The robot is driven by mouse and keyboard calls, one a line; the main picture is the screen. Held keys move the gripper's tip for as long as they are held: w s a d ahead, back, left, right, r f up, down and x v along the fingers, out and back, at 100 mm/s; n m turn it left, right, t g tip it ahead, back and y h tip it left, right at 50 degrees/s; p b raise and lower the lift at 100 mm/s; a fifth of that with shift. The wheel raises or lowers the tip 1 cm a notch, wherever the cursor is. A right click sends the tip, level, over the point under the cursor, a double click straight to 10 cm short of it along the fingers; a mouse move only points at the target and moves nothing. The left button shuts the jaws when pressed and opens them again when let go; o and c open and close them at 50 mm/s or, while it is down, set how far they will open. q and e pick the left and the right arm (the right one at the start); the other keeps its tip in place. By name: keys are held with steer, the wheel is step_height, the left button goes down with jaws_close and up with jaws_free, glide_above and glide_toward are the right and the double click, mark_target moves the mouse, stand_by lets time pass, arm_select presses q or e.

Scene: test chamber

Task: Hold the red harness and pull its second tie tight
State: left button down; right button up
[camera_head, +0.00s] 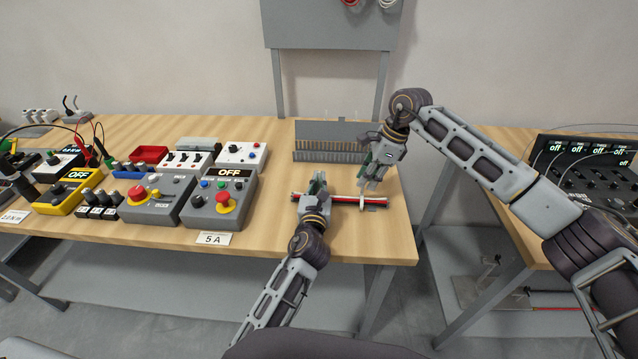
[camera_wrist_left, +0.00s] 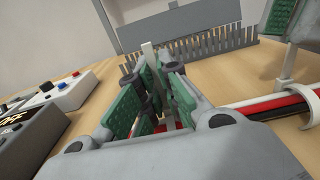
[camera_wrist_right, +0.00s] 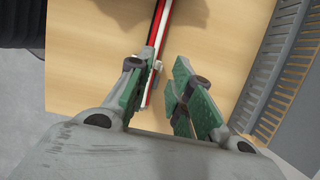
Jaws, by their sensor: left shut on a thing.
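The red harness (camera_head: 342,199), a bundle of red, black and white wires, lies left to right near the table's front edge. My left gripper (camera_head: 318,181) is shut on its left part; red shows between the fingers in the left wrist view (camera_wrist_left: 165,125). A white tie (camera_wrist_left: 311,108) loops around the harness right of that grip, with a pale tail (camera_wrist_left: 284,65) standing up. A white upright strip (camera_wrist_left: 150,56) shows just behind my left fingers. My right gripper (camera_head: 367,182) is open above the harness near the tie; its fingers (camera_wrist_right: 160,88) stand apart in the right wrist view.
A grey comb-like rack (camera_head: 330,143) stands behind the harness. Grey control boxes, one with a red knob (camera_head: 224,197), and a 5 A label (camera_head: 213,239) lie to the left. The table's right edge is close to the harness. A second table with a black panel (camera_head: 590,165) stands at right.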

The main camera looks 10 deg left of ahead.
mark_target(340, 200)
steer(key=shift+x, duration=1.75)
jaws_close()
